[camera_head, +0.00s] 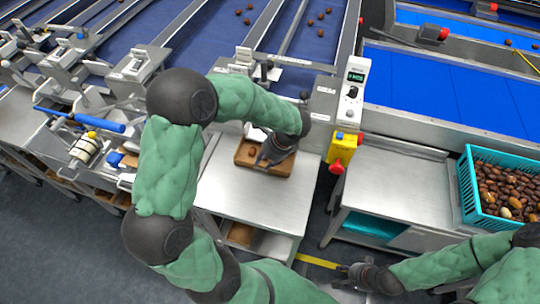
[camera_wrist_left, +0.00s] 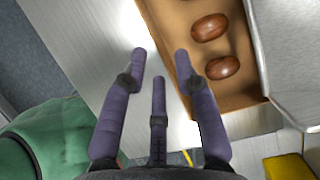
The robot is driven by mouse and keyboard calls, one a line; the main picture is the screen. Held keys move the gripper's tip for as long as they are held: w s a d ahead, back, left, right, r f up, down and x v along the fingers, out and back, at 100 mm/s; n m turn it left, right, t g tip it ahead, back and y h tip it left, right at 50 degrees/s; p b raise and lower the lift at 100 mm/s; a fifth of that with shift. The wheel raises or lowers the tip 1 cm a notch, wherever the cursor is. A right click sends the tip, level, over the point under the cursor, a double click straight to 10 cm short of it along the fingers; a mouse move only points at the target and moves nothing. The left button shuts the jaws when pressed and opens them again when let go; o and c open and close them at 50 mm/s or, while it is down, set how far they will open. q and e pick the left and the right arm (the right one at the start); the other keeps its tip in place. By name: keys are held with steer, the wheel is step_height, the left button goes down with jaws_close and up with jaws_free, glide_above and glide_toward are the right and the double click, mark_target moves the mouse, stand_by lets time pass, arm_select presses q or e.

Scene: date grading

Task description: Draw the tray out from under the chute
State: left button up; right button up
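The brown tray (camera_head: 282,168) sits on a steel table below the chute (camera_head: 256,132) at the end of a blue sorting lane. Dates lie in it, and two show in the left wrist view inside the tray (camera_wrist_left: 241,101). My left gripper (camera_head: 264,159) is at the tray's near side, partly covering it in the head view. In the left wrist view my left gripper (camera_wrist_left: 161,58) has its fingers apart, near the tray's wall, with nothing held. My right gripper (camera_head: 340,276) is low at the right, over the floor, fingers apart and empty.
The steel table (camera_head: 240,205) is bare in front of the tray. A yellow box with red buttons (camera_head: 342,152) stands to its right. A turquoise crate of dates (camera_head: 468,205) sits on the right-hand bench.

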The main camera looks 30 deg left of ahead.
mark_target(260, 166)
arm_select(q)
steer(key=shift+b+x, duration=0.5)
steer(key=shift+x, duration=1.9)
jaws_close()
